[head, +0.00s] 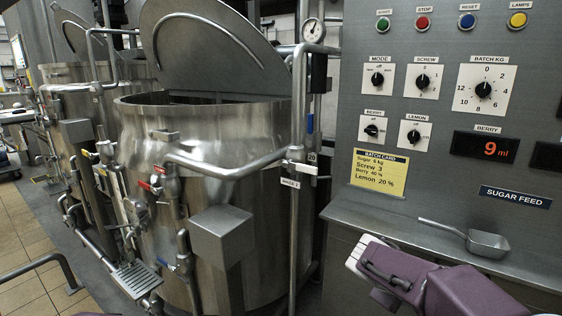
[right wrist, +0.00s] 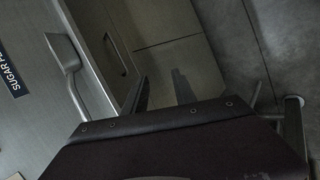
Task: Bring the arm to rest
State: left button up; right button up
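My right arm (head: 430,285), purple and grey, comes in at the bottom right of the head view, in front of the steel counter (head: 395,228). In the right wrist view my right gripper (right wrist: 161,92) shows two dark fingers standing apart, with nothing seen between them. Beyond them are a cabinet front and the grey floor. A metal scoop (head: 487,243) lies on the counter, clear of the gripper; it also shows in the right wrist view (right wrist: 65,53). My left gripper is not in view.
A jacketed steel mixer (head: 245,130) with raised lid and pipes stands left of centre, another behind it. The control panel (head: 450,120) rises above the counter, with a yellow batch card (head: 379,172) and a display (head: 486,147) reading 9 ml.

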jog(key=s+a+f+m+g+y, duration=0.25)
jog(key=s+a+f+y, duration=0.2)
jog(key=s+f, duration=0.35)
jog(key=s+a+f+m+g+y, duration=0.2)
jog(key=s+a+f+m+y, duration=0.15)
jog(key=s+a+f, duration=0.4)
notch_tip(320, 180, up, 20)
jog(key=m+t+p, duration=0.1)
jog(key=p, duration=2)
jog(key=shift+w+d, duration=0.3)
jog(key=shift+w, duration=0.15)
jog(key=shift+f, duration=0.1)
dwell(3.0)
